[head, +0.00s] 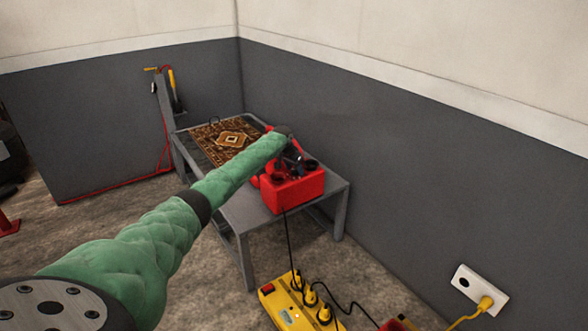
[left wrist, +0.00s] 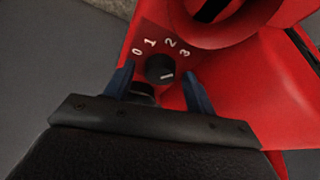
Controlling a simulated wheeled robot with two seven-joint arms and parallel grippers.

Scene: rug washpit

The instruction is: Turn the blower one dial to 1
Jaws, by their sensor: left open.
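The red blower (head: 293,192) sits on the near part of a grey table in the head view. In the left wrist view its red panel (left wrist: 225,78) carries the printed numbers 0, 1, 2 and 3 in an arc around a black dial (left wrist: 159,67). A short white mark shows on the dial's lower right; which number it stands for is hard to tell. My left gripper (left wrist: 158,86) is open, with one blue finger on each side of the dial, apparently not closed on it. In the head view the left gripper (head: 292,156) is small and dark over the blower. My right gripper is not in view.
A patterned rug (head: 225,140) lies on the far part of the grey table (head: 242,212). A yellow power strip (head: 296,306) with plugs and black cords is on the floor in front. A white wall socket (head: 478,288) is at right. Walls stand behind.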

